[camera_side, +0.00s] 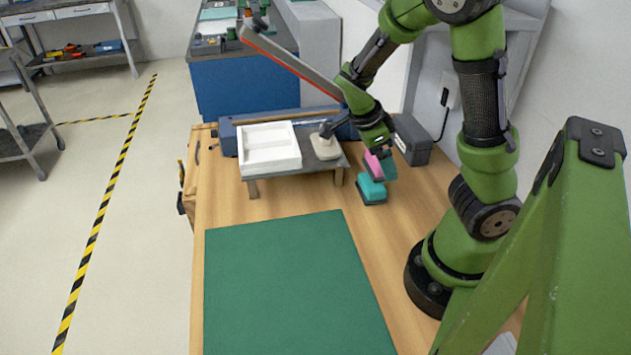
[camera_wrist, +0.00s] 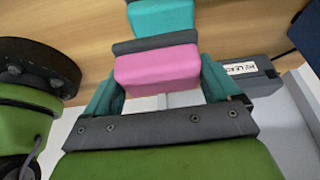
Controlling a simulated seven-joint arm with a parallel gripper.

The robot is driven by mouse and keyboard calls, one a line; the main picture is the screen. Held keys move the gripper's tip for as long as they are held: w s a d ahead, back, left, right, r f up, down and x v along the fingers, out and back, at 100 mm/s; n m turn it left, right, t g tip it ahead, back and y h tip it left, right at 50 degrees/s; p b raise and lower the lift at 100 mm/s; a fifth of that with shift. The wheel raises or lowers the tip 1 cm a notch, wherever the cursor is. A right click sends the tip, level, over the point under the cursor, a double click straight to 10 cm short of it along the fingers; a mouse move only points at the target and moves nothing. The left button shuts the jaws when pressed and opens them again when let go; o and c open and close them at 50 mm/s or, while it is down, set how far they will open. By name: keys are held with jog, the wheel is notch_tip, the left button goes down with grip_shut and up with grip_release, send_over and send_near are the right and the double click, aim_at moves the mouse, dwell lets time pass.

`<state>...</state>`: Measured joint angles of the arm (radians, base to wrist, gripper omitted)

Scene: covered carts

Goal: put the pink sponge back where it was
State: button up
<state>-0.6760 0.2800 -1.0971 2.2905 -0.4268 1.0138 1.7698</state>
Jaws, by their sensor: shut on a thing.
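The pink sponge (camera_side: 374,166), with a dark grey layer on one face, is held off the table in my gripper (camera_side: 381,158). In the wrist view the pink sponge (camera_wrist: 158,70) sits between the two teal fingers of my gripper (camera_wrist: 160,82), which is shut on it. A teal sponge (camera_side: 371,189) with a dark base lies on the wooden table just below the pink one in the side view. The teal sponge also shows beyond it in the wrist view (camera_wrist: 160,18). I cannot tell whether the two sponges touch.
A low grey stand (camera_side: 325,163) left of my gripper bears a white two-part tray (camera_side: 268,160) and a pale block with a dark handle (camera_side: 325,146). A dark grey labelled box (camera_side: 412,140) stands behind right. A green mat (camera_side: 290,285) covers the clear table front.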

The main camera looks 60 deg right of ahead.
jog(key=shift+m, duration=0.4)
jog(key=s+d, duration=0.2)
jog(key=s+d+f, duration=0.1)
jog(key=s+d, duration=0.1)
jog(key=s+d+f, duration=0.1)
jog(key=s+d, duration=0.1)
jog(key=d, duration=0.1)
jog(key=shift+f, duration=0.2)
jog(key=shift+s+d+f+n, duration=0.2)
jog(key=shift+s+d+n, duration=0.1)
jog(key=shift+d, duration=0.15)
jog(key=shift+f, duration=2.45)
jog(key=o, duration=0.7)
jog(key=shift+f, duration=0.1)
jog(key=shift+o, duration=0.2)
jog(key=v, duration=1.2)
